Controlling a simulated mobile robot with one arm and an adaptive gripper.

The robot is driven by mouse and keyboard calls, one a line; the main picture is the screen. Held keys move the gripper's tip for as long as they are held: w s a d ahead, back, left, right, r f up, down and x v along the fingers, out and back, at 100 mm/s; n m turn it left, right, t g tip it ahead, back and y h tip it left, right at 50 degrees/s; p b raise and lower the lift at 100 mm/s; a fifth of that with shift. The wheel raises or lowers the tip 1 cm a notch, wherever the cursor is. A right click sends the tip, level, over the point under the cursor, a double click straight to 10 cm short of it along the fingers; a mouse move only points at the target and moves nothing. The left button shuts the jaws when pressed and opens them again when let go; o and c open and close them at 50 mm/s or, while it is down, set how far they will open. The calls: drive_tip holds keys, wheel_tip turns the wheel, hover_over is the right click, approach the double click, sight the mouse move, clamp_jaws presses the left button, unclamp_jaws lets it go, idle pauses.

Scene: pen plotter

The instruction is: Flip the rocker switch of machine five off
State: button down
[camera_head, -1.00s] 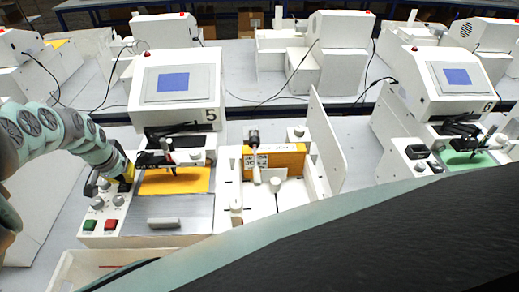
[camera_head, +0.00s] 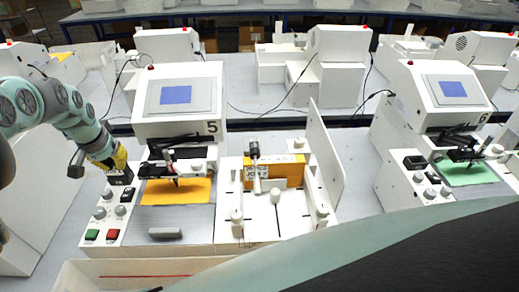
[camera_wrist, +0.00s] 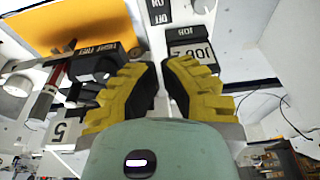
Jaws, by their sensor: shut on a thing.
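Machine five (camera_head: 178,125) is the white plotter with the "5" label, left of centre. Its black rocker switch (camera_head: 127,195) is on the front left panel, above the knobs and the green and red buttons. The switch also shows at the top edge of the wrist view (camera_wrist: 158,12), partly cut off, with "ON" and "OFF" lettering. I cannot tell which way it is tipped. My gripper (camera_head: 119,163), with yellow fingers, is above the panel by the black job counter (camera_head: 120,178), apart from the switch. In the wrist view its fingertips (camera_wrist: 162,70) are nearly together; what they grip cannot be made out.
The black pen arm (camera_head: 178,165) of machine five and its yellow sheet (camera_head: 180,191) are right of my gripper. The green (camera_head: 92,235) and red (camera_head: 113,235) buttons are at the panel's front. Machine six (camera_head: 440,95) stands at the right.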

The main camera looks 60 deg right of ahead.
drive_tip(key=v, duration=0.1)
drive_tip(key=p+v, duration=0.1)
drive_tip(key=v, duration=0.1)
drive_tip(key=d+p+v, duration=0.1)
drive_tip(key=shift+w+a+r, duration=0.1)
drive_tip(key=shift+w+r, duration=0.1)
drive_tip(key=shift+r, duration=0.25)
